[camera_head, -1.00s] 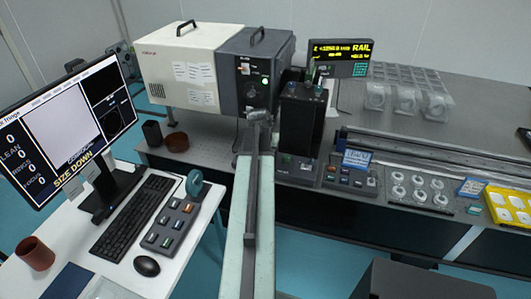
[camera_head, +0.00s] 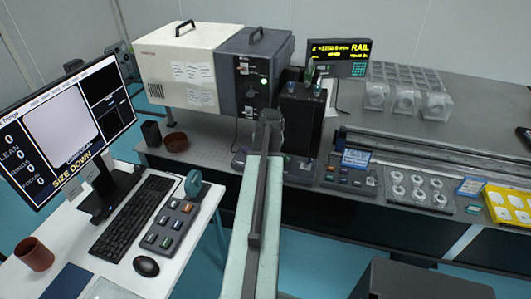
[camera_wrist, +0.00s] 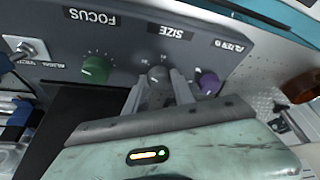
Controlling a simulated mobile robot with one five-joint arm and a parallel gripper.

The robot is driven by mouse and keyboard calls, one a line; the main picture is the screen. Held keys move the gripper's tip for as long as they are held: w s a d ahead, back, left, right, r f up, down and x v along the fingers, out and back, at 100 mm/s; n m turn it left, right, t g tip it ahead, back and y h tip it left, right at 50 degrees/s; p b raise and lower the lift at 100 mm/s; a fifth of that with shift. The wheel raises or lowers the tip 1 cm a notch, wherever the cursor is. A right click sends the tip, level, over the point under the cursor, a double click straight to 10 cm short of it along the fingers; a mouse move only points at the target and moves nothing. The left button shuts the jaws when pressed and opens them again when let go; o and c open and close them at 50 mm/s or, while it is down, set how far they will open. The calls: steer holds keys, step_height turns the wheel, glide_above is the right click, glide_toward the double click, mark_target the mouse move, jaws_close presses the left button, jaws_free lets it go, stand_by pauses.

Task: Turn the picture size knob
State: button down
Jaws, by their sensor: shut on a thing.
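The grey picture size knob (camera_wrist: 158,76) sits under the SIZE label (camera_wrist: 171,31) on a dark panel, seen upside down in the wrist view. My gripper (camera_wrist: 158,84) is shut on this knob, with one finger on each side of it. A green knob (camera_wrist: 96,69) near the FOCUS label is to the left, and a purple knob (camera_wrist: 207,82) to the right. In the head view my gripper hides the knob. The monitor (camera_head: 68,128) shows a pale, round-cornered square and the yellow words SIZE DOWN.
A dark tower (camera_head: 301,125) stands close to the right of my arm. The white and grey housing (camera_head: 185,68) is behind. A brown dish (camera_head: 176,142) and dark cup (camera_head: 152,133) stand left on the bench. The desk holds a keyboard (camera_head: 132,213) and button box (camera_head: 171,223).

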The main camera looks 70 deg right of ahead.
steer(key=c, duration=1.1)
jaws_free()
steer(key=shift+o, duration=0.2)
steer(key=shift+r, duration=0.1)
steer(key=p+v, duration=0.7)
steer(key=shift+a+r, duration=0.15)
steer(key=shift+r, duration=0.1)
steer(key=shift+s, duration=0.1)
